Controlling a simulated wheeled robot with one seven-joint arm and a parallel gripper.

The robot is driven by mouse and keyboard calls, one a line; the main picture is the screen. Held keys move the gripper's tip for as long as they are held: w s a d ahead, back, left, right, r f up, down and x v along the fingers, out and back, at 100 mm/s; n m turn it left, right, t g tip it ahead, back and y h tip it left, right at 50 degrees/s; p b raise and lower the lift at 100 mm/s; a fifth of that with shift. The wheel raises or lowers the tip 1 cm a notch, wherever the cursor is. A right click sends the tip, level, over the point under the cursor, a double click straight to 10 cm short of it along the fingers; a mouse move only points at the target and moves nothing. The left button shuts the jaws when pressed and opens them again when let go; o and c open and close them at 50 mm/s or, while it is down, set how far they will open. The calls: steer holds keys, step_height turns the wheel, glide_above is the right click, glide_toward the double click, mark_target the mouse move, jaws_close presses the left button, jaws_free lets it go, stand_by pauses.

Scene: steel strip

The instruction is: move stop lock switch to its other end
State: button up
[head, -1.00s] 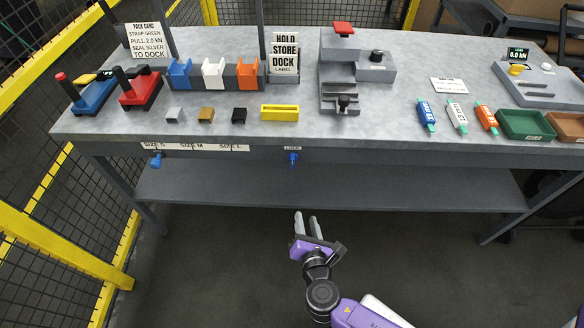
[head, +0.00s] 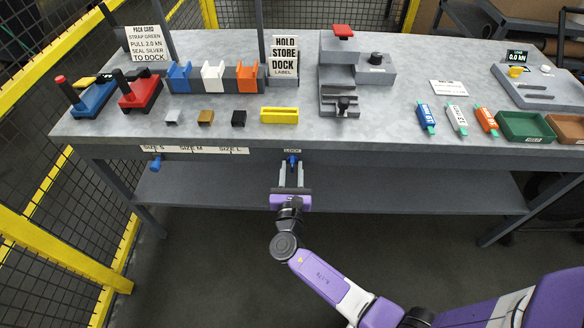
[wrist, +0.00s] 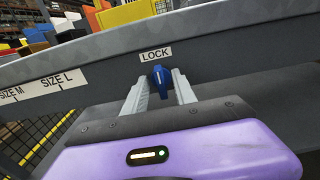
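The stop lock switch is a small blue lever (head: 292,160) on the bench's front edge, under a LOCK label (head: 292,150). In the wrist view the blue lever (wrist: 161,80) stands between my two fingertips, with its lower end tilted slightly to the right. My gripper (head: 291,172) is below and in front of the lever. In the wrist view my gripper (wrist: 160,88) has its fingers apart, one on each side of the lever, with gaps visible. Whether the tips reach as deep as the lever I cannot tell.
The bench front (head: 400,156) runs just behind my fingers. A lower shelf (head: 400,190) lies under the bench. Another blue knob (head: 155,163) sits at the left by the SIZE S label. A yellow block (head: 279,114) stands on the bench above the lock.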

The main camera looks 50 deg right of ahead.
steer(key=shift+w+d, duration=0.15)
steer(key=shift+c, duration=0.2)
jaws_close()
